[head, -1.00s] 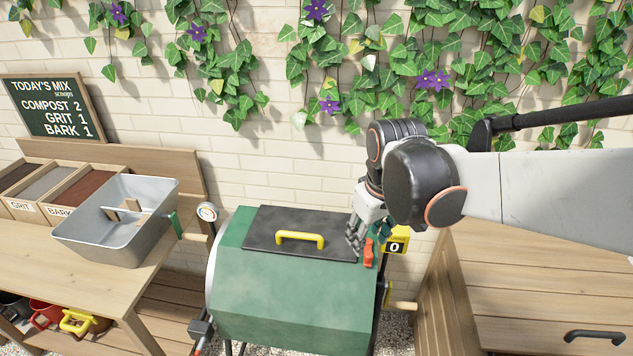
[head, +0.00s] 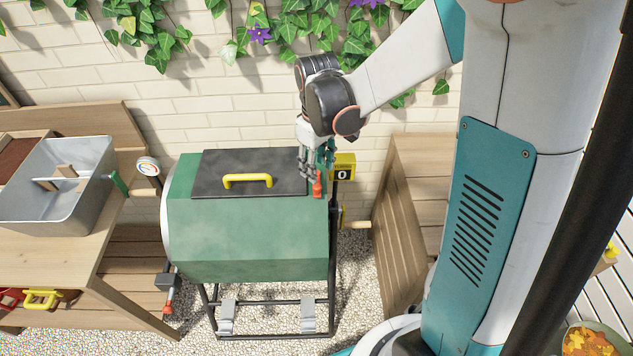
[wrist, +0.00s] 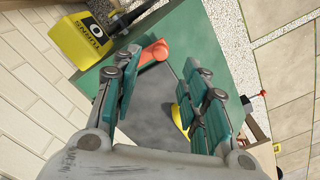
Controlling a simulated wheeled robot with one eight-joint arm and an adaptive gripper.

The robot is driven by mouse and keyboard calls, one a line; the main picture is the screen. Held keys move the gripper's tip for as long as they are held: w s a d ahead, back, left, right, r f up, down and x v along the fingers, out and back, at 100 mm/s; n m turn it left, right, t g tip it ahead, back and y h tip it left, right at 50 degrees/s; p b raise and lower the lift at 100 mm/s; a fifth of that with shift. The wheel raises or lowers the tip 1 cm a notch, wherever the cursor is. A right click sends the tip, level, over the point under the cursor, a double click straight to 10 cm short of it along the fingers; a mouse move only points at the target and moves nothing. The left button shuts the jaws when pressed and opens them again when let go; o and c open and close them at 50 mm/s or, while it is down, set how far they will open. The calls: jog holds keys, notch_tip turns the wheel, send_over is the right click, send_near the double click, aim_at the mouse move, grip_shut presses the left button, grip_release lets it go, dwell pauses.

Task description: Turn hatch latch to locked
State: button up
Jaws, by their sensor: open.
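The green drum (head: 245,235) has a dark grey hatch (head: 215,180) on top, lying shut, with a yellow handle (head: 247,181). The orange-red latch (head: 318,190) sits at the hatch's right end; it also shows in the wrist view (wrist: 152,53). My gripper (head: 314,168) points down just above the latch. In the wrist view its teal-padded fingers (wrist: 160,80) are spread apart with nothing between them, and the latch lies just beyond the tips. I cannot tell whether a finger touches it. The fingers partly hide the hatch and handle in the wrist view.
A yellow turns counter (head: 343,167) reading 0 stands close right of the latch. A metal tub (head: 60,190) rests on the wooden bench at left. A wooden box (head: 410,190) stands right of the drum, and the brick wall is behind.

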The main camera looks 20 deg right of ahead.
aim_at(317, 186)
notch_tip(317, 186, down, 7)
jog(key=shift+b, duration=0.7)
jog(key=shift+c, duration=0.5)
grip_shut()
